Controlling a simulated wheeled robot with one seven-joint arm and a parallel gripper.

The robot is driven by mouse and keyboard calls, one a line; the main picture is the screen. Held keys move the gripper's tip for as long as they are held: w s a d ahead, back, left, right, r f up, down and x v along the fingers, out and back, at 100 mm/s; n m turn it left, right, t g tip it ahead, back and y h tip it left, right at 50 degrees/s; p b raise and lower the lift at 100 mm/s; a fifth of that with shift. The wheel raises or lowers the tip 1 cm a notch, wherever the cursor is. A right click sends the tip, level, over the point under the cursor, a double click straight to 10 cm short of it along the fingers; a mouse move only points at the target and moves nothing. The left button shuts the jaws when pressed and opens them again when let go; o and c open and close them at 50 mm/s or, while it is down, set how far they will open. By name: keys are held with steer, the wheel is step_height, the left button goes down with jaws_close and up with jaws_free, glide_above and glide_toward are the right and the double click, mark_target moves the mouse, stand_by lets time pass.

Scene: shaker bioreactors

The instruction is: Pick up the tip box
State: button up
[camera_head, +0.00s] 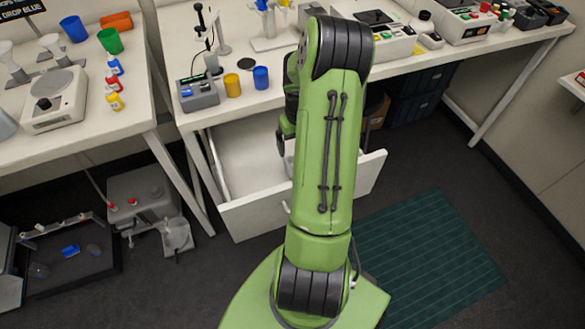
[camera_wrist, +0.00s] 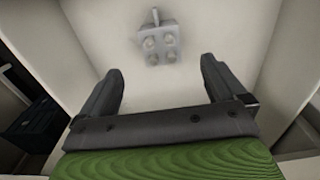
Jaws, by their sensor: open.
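No object is clearly recognisable as the tip box. A small grey block (camera_wrist: 158,42) with several round tops and a short stem lies on the pale drawer floor in the wrist view; I cannot tell if it is the tip box. My gripper (camera_wrist: 162,68) is open and empty, with its fingers spread below the block in the picture. They look apart from it. In the head view, my green arm hides most of the gripper and part of the open white drawer (camera_head: 245,160).
The drawer's front panel (camera_head: 257,214) and side walls enclose the space around my gripper. The bench (camera_head: 215,115) above holds an orange cup (camera_head: 232,85), a blue cup (camera_head: 261,78) and a grey device (camera_head: 198,94). Dark floor lies right of the drawer, with a green mat (camera_head: 430,260).

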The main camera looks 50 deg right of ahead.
step_height(320, 180, down, 12)
steer(key=b, duration=0.3)
steer(key=shift+w+f+b, duration=0.1)
steer(key=shift+f+b, duration=0.05)
steer(key=shift+b, duration=0.15)
steer(key=shift+c, duration=0.5)
steer(key=c, duration=1)
